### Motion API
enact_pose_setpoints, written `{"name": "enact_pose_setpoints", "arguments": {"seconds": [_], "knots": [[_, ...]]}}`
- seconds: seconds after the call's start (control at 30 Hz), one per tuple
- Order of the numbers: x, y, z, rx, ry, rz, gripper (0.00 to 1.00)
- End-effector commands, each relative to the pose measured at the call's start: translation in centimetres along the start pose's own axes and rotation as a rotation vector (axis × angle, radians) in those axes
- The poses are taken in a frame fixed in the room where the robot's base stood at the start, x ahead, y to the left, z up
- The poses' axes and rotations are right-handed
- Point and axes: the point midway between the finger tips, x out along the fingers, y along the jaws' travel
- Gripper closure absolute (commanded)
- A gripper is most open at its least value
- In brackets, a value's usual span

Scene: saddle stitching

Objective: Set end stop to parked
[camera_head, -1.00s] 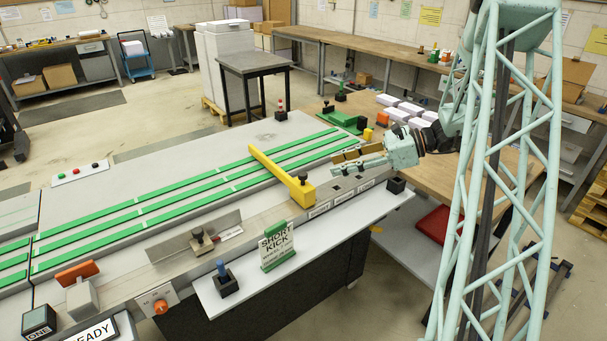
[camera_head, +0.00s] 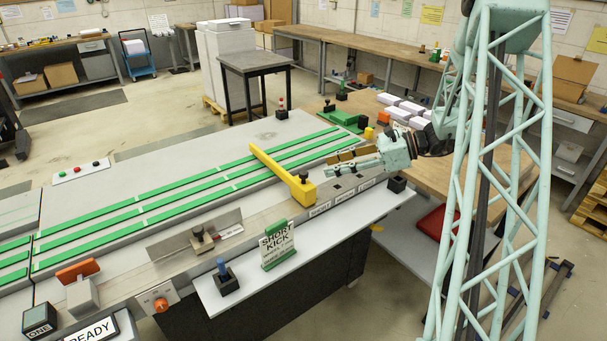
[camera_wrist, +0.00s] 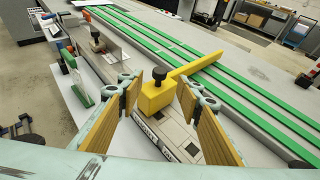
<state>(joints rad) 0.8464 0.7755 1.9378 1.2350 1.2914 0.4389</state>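The end stop is a yellow bar with a block and black knob (camera_head: 283,170). Its bar lies across the green strips, and its block sits on the grey rail. In the wrist view the yellow block (camera_wrist: 157,98) shows ahead, between the open fingers as seen. My gripper (camera_head: 340,165) is just right of the block in the head view, with a gap between them. In the wrist view my gripper (camera_wrist: 160,92) has its tan-padded fingers wide apart and empty.
A "SHORT KICK" sign (camera_head: 277,245) and a blue-topped peg (camera_head: 224,278) stand on the white front shelf. A metal plate with a black knob (camera_head: 198,236) lies left of the end stop. The wooden table (camera_head: 455,157) at right holds white stacks (camera_head: 404,108).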

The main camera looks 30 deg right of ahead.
Motion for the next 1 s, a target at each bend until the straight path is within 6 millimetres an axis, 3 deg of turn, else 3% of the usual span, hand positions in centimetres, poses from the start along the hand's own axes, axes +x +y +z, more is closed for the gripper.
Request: {"name": "enact_pose_setpoints", "arguments": {"seconds": [0.6,1.0], "knots": [[8.0,0.0,0.0,-0.001,0.0,0.002,0.67],[10.8,0.0,0.0,0.0,0.001,0.001,0.67]]}}
